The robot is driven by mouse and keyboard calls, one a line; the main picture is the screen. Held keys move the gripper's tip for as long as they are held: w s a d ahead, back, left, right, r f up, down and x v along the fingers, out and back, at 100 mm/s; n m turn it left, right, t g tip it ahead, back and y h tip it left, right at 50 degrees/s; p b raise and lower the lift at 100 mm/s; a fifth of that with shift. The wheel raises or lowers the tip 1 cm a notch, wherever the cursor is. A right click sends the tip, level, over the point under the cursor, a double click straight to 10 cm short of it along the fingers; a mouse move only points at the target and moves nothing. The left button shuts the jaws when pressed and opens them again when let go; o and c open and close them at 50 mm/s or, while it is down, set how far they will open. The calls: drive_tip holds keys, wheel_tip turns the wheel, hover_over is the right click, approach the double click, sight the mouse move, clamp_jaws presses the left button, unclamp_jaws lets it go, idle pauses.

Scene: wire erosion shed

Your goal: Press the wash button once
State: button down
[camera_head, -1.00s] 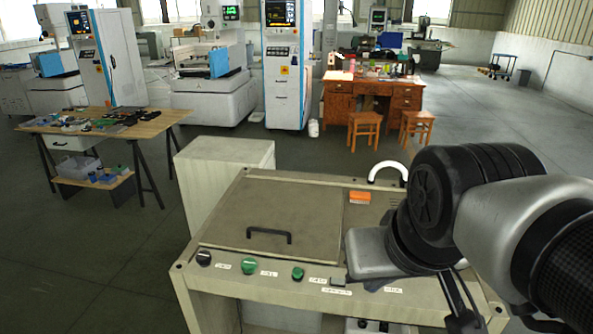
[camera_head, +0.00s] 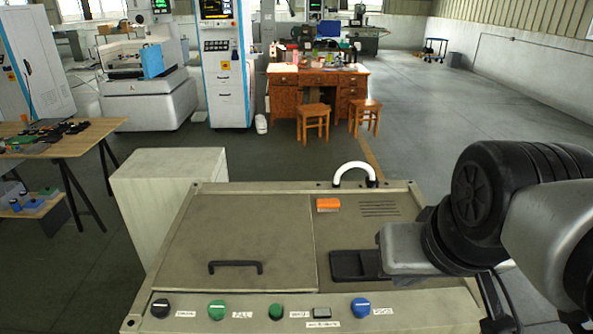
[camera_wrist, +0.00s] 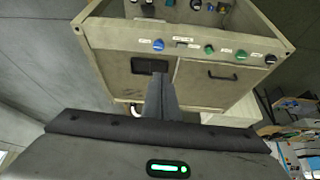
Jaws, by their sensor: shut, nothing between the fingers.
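Each has a white label too small to read, so I cannot tell which is wash. In the wrist view the strip appears turned round, with the blue button (camera_wrist: 158,45) nearest my fingertips. My gripper (camera_wrist: 159,76) is shut and empty, its fingers apart from the blue button in that picture. In the head view my arm hides much of the machine's right side.
The machine top has a lid with a black handle (camera_head: 236,265), an orange block (camera_head: 328,204), a dark recess (camera_head: 352,266) and a white curved pipe (camera_head: 354,170). A pale cabinet (camera_head: 165,190) stands at its left. Open floor lies behind and to the right.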

drive_tip(key=w+a+f+m+g+y+b, duration=0.3)
drive_tip(key=w+a+f+g+y+b, duration=0.15)
drive_tip(key=w+a+f, duration=0.6)
drive_tip(key=m+g+y+b, duration=0.2)
drive_tip(key=m+g+y, duration=0.1)
drive_tip(key=g+y, duration=0.1)
hover_over(276, 310)
drive_tip(key=w+d, duration=0.1)
wheel_tip(276, 310, down, 10)
drive_tip(key=shift+w+f+t, duration=0.1)
drive_tip(key=shift+f+t, duration=0.05)
drive_tip(key=shift+t, duration=0.1)
wheel_tip(276, 310, down, 9)
drive_tip(key=b, duration=0.7)
idle(0.4)
drive_tip(key=shift+f, duration=0.35)
